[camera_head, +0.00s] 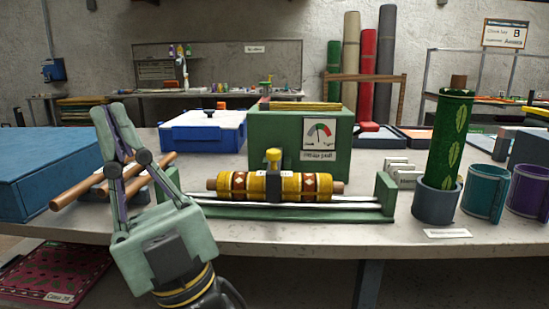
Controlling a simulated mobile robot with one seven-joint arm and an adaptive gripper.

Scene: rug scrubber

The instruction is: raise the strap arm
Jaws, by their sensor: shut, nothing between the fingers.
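The strap arm (273,183) is a dark band with a yellow knob (273,155) on top. It lies down across the middle of a yellow patterned rug roll (236,185). The roll rests lengthwise in the green scrubber cradle (300,213), in front of a green housing (270,130) with a dial gauge (319,131). My gripper (112,108) is at the left, fingers pointing up, shut and empty. It is well left of the strap arm and apart from it.
Brown rods (80,190) and a blue box (45,165) are at the left, behind my gripper. A blue-white case (203,130) stands behind the cradle. At the right, a green leaf-patterned roll (449,135) stands in a blue-grey cup (436,203), beside teal (485,193) and purple (528,190) cups.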

